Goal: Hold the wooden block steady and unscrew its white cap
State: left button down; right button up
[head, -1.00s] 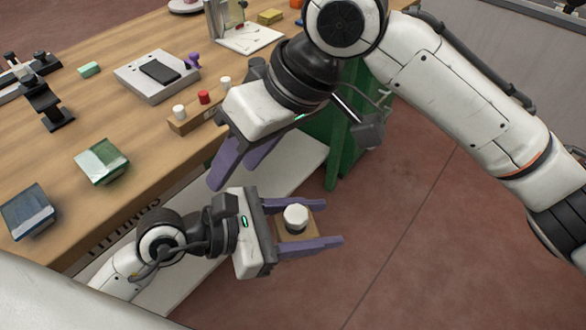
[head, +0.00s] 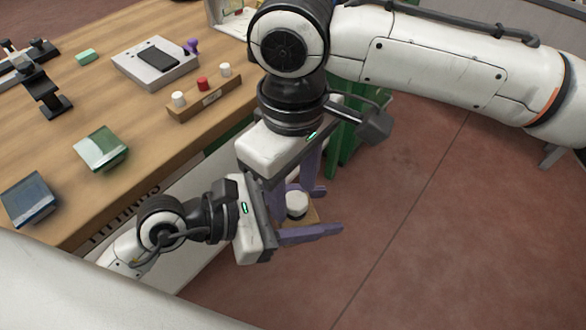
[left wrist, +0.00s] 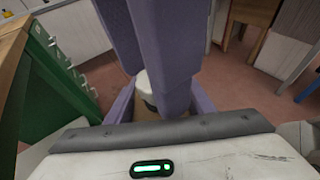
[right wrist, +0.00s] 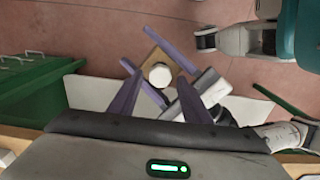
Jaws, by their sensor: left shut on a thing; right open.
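My left gripper (head: 328,211) is the lower one in the head view, shut on the wooden block (head: 312,214) off the table's edge. The block's round white cap (head: 297,203) faces up. My right gripper (head: 290,192) comes in from above, open, its fingers pointing down near the cap. In the right wrist view the cap (right wrist: 160,75) lies ahead, between and beyond the right fingers, on the block (right wrist: 155,55). In the left wrist view the right fingers stand in front, hiding much of the block (left wrist: 150,108). I see no clear contact with the cap.
The wooden table (head: 90,190) fills the left. On it are a wooden rack (head: 205,98) with white and red pegs, a grey device (head: 155,62), a green glass block (head: 101,148) and a blue one (head: 29,198). Floor at right is open.

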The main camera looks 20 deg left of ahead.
jog(key=shift+f, duration=0.55)
jog(key=c, duration=1.1)
jog(key=n, duration=0.3)
jog(key=shift+s, duration=0.15)
jog(key=o, duration=1.2)
jog(key=shift+r, duration=0.1)
